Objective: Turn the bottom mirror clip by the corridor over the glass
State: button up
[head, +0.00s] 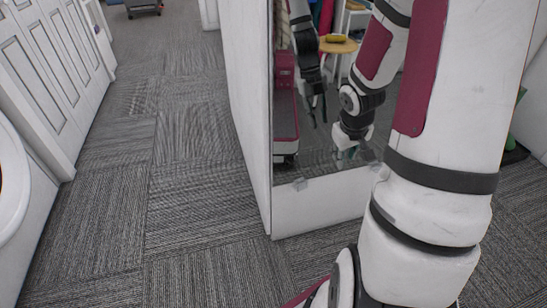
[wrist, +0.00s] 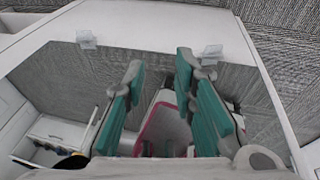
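The mirror (head: 325,165) is set low on a white panel. The bottom clip by the corridor (head: 300,184) is a small pale block on the mirror's lower edge. In the wrist view, where the mirror's bottom edge is at the top, this clip (wrist: 211,52) is the right one. The other bottom clip (wrist: 86,39) is to its left. My gripper (head: 345,153) hangs in front of the mirror, right of the corridor clip. Its teal fingers (wrist: 160,70) are apart, with nothing between them, and the clip is beyond the right fingertip. The clip's exact turn is too small to tell.
The carpeted corridor (head: 110,200) is free on the left, with white doors (head: 45,65) along it. The white panel's end (head: 245,80) stands between corridor and mirror. The mirror reflects parts of my body and a round stool (head: 338,46).

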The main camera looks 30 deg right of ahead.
jog(key=s+d+f+t+y+p, duration=0.1)
jog(key=d+f+t+y, duration=0.15)
jog(key=f, duration=0.95)
jog(key=m+t+h+p, duration=0.3)
jog(key=m+t+h, duration=0.2)
jog(key=m+t, duration=0.85)
send_near(303, 189)
jog(key=shift+m+g, duration=0.3)
jog(key=shift+m, duration=0.05)
jog(key=b+x, duration=0.2)
jog(key=x, duration=0.6)
jog(key=shift+w+d+r+b, duration=0.1)
jog(key=shift+w+r+b, duration=0.05)
jog(key=shift+w+b, duration=0.2)
jog(key=shift+s, duration=0.1)
grip_shut()
